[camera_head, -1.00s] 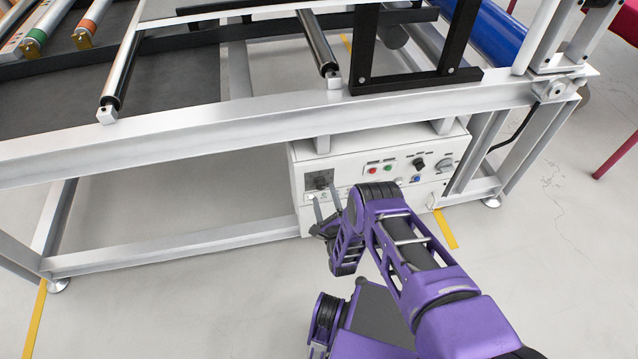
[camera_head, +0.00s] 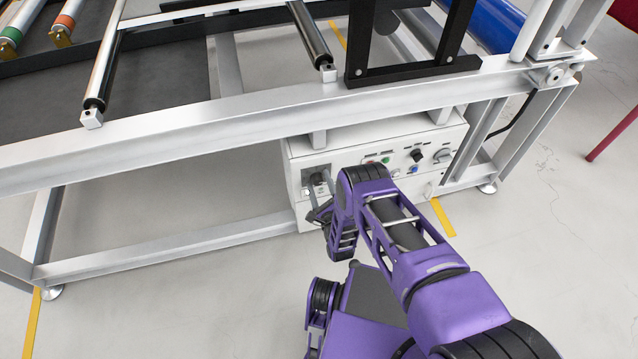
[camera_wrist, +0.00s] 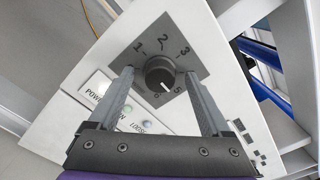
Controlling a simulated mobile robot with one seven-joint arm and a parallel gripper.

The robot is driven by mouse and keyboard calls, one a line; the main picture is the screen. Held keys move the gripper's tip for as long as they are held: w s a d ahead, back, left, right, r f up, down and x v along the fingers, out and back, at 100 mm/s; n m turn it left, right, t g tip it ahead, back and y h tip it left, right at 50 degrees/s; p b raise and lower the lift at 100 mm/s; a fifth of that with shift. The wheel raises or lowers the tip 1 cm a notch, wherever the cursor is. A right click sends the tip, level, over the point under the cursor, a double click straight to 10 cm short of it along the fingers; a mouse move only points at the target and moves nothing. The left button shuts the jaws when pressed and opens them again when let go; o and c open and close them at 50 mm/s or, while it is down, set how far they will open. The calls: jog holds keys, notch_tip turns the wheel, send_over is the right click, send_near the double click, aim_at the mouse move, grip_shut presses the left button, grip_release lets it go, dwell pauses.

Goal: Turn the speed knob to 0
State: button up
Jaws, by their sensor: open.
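The numbered knob (camera_wrist: 160,72) is round and black, on a grey dial plate (camera_wrist: 150,42) with 1, 2, 3, 5 and 6 readable around it. A white mark on the knob points toward the side of the 5. No 0 can be read. My gripper (camera_wrist: 158,74) is open, with one finger on each side of the knob and a small gap showing on both sides. In the head view, my gripper (camera_head: 318,186) is at the left end of the white control box (camera_head: 296,172), over the dial plate, and partly hides the knob.
A metal frame beam (camera_head: 220,125) runs above the box. The floor in front is clear.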

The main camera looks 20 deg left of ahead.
grip_shut()
dwell(0.4)
